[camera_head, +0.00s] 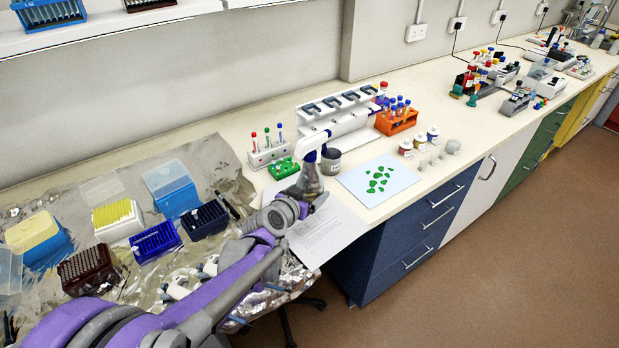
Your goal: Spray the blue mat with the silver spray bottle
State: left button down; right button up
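The spray bottle (309,179) has a greyish see-through silver body and a white trigger head. It stands upright on the bench, left of the mat. The light blue mat (351,181) lies flat near the front edge, with several green leaf-shaped pieces (378,179) on it. My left arm reaches in from the lower left. Its gripper (314,203) is at the lower part of the bottle and covers its base. Its fingertips are too small and overlapped to show whether they grip the bottle. My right gripper is not in view.
A grey cup (331,162) stands just behind the bottle. A green rack (284,168), a tube rack (269,155), a pipette stand (342,118) and an orange rack (396,122) are behind. Small jars (406,147) stand beyond the mat. Paper (325,232) lies in front; tip boxes crowd the left.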

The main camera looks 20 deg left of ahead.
pick_arm(q)
jog(key=shift+s+f+b, duration=0.15)
jog(key=shift+f+b, duration=0.55)
jog(key=shift+f, duration=0.3)
jog(key=shift+f+b, duration=1.4)
jog(key=shift+f, duration=0.65)
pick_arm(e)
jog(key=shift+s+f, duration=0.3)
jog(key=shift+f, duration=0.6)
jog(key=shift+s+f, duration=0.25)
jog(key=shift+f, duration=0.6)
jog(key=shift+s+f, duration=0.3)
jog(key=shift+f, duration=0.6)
pick_arm(q)
jog(key=shift+f, duration=0.2)
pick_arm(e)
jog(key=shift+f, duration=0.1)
pick_arm(q)
grip_release()
jog(key=p+v, duration=0.1)
jog(key=v, duration=0.9)
jog(key=shift+s+r, duration=0.15)
jog(key=shift+s, duration=0.15)
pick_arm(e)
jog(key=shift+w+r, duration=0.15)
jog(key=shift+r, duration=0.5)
